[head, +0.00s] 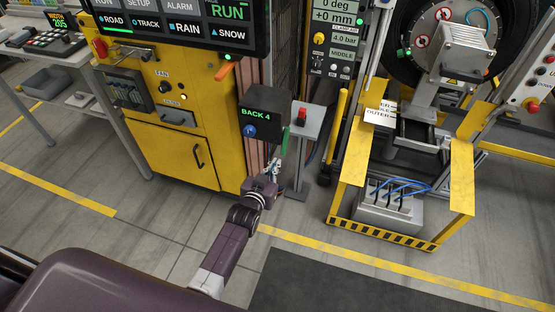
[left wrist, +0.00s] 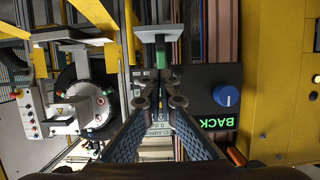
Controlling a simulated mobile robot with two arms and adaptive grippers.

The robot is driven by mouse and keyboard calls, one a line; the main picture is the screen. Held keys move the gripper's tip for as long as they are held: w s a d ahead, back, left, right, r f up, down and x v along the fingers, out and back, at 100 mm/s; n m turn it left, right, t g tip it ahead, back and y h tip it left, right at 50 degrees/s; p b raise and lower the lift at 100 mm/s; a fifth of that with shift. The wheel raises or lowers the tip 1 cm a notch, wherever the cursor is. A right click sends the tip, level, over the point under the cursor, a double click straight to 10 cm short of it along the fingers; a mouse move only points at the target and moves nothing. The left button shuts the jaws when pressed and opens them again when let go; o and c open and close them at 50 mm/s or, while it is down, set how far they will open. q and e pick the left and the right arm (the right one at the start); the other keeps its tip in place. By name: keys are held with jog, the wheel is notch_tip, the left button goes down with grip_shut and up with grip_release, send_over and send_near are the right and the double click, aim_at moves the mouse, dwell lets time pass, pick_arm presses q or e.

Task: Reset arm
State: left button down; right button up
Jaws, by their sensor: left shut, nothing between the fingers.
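My left gripper (head: 276,168) is shut and empty, at the end of my purple arm. It is in front of the yellow cabinet's right edge, below a dark box (head: 261,118) reading "BACK 4" with a blue knob (head: 249,131). A slim green part (head: 285,140) stands just above the fingertips; I cannot tell whether they touch. In the left wrist view my closed fingers (left wrist: 164,78) point towards a grey stand, with the blue knob (left wrist: 227,96) to their right. My right gripper is not in view.
The yellow cabinet (head: 170,152) stands left of the gripper. A small grey stand (head: 308,122) with a red button (head: 302,115) is to the right. Further right is the yellow-framed machine (head: 461,178) with a tyre (head: 395,45). The floor in front is clear, with a dark mat (head: 370,287).

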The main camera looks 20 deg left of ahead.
pick_arm(q)
jog(key=s+f+m+g+b, duration=0.1)
jog(key=s+f+g, duration=0.6)
jog(key=s+f, duration=2.1)
jog(key=s+a+f+g, duration=0.1)
jog(key=s+f, duration=0.3)
jog(key=s, duration=0.4)
jog(key=s+a+f+g, duration=0.2)
jog(key=s+f+g, duration=0.1)
jog(key=s, duration=0.6)
jog(key=s+a+f+m+g, duration=0.1)
jog(key=s+a+f+g, duration=0.1)
jog(key=s+f, duration=0.3)
jog(key=s, duration=0.3)
jog(key=shift+s+a+g+y, duration=0.25)
jog(key=shift+s+g+y, duration=0.05)
jog(key=shift+s, duration=0.1)
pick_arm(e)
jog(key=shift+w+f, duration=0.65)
pick_arm(q)
jog(key=shift+f, duration=0.1)
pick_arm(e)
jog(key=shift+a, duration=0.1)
